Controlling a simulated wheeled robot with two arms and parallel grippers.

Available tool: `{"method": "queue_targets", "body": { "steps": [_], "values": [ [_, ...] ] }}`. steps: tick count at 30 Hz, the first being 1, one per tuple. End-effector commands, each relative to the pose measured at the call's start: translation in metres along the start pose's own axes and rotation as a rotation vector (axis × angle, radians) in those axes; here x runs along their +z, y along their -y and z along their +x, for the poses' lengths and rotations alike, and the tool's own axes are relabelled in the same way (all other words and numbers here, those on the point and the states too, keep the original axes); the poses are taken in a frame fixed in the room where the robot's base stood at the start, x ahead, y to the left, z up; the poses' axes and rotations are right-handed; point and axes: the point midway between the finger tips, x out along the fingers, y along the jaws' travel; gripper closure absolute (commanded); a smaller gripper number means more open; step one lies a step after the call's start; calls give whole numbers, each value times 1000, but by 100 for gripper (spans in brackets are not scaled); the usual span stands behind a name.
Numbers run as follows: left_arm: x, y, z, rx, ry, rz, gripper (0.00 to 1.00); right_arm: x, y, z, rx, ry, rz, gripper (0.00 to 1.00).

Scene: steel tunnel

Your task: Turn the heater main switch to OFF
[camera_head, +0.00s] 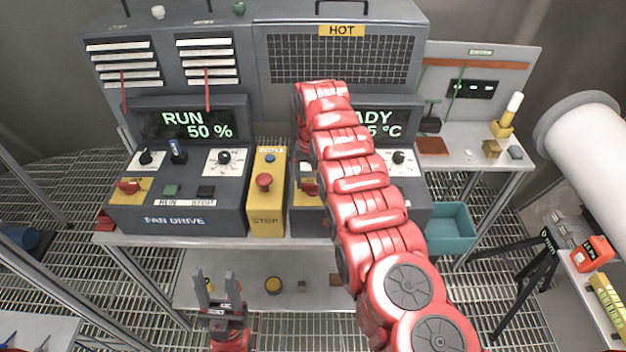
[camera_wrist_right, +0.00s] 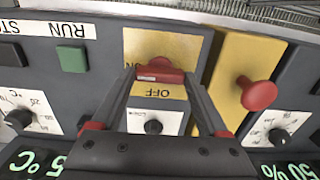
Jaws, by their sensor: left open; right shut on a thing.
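The heater main switch (camera_wrist_right: 160,72) is a red handle on a yellow plate with OFF lettering, upside down in the right wrist view. The handle lies crosswise in that picture, above the OFF word; the other label is mostly covered. My right gripper (camera_wrist_right: 159,78) is shut on this handle, one finger at each end. In the head view my red right arm covers most of the heater panel, and only part of the switch's yellow plate (camera_head: 303,200) shows. My left gripper (camera_head: 217,288) is open and empty, low in front of the bench.
The yellow STOP box (camera_head: 266,215) with its red button stands just left of the heater panel. The fan drive box (camera_head: 178,190) is further left, with a similar red switch (camera_head: 128,187). A teal bin (camera_head: 448,230) is on the right.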

Motion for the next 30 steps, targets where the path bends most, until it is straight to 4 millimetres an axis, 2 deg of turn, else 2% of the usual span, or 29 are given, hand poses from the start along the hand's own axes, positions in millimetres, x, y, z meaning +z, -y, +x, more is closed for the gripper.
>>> {"method": "queue_targets", "body": {
  "steps": [8, 18, 23, 30],
  "values": [
    [4, -1, -24, 0, 0, 0, 50, -1, -1, 5, 0, -4, -111, 78],
    [10, -3, -61, 0, 0, 0, 50, -1, -2, 3, 2, -4, -406, 78],
    [11, -3, -66, 0, 0, 0, 50, 0, -2, 0, 2, -1, -560, 78],
    [10, -3, -60, 0, 0, 0, 50, -1, 0, -2, 1, -3, -789, 78]
  ]
}}
